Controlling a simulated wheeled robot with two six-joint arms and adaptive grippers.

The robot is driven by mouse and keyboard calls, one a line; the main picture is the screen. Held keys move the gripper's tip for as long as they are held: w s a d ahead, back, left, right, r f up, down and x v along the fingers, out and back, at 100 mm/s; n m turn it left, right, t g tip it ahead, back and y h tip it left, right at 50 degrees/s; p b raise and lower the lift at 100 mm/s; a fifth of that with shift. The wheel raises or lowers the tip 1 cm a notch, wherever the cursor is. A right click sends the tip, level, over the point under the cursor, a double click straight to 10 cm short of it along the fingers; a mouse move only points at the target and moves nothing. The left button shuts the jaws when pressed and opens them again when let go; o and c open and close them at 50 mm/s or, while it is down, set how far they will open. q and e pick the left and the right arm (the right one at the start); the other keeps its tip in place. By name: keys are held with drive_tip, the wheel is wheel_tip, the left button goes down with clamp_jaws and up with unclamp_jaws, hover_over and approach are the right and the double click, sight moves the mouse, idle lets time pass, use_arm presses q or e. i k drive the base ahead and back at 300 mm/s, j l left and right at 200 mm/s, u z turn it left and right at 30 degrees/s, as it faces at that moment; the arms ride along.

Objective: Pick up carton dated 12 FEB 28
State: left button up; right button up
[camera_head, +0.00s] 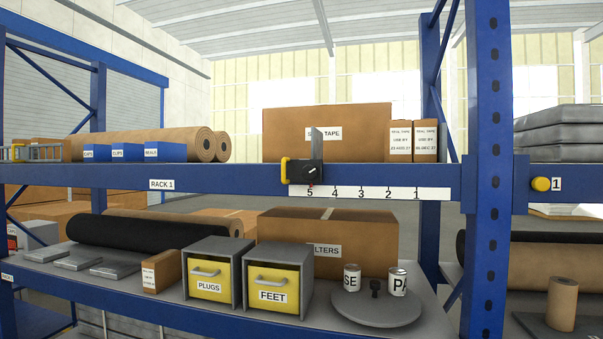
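Two small brown cartons stand side by side on the upper shelf, a left one (400,143) and a right one (425,143). Each has a white label reading SEAL TAPE and USE BY; their date lines are too small to read surely. Another small brown carton (161,271) stands on the lower shelf, left of the PLUGS drawer; its white label is not legible. I cannot tell which carton is dated 12 FEB 28. Neither of my grippers is in view.
A large TAPE box (358,118) stands beside the upper cartons. A black slider (306,172) with an upright grey plate sits on the numbered rail. The lower shelf holds PLUGS (209,287) and FEET (272,296) drawers, a FILTERS box (370,245) and a turntable (377,311) with cans.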

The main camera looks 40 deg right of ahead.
sight(161, 271)
drive_tip(key=i+j, duration=0.95)
drive_tip(key=j, duration=0.15)
drive_tip(key=z, duration=0.05)
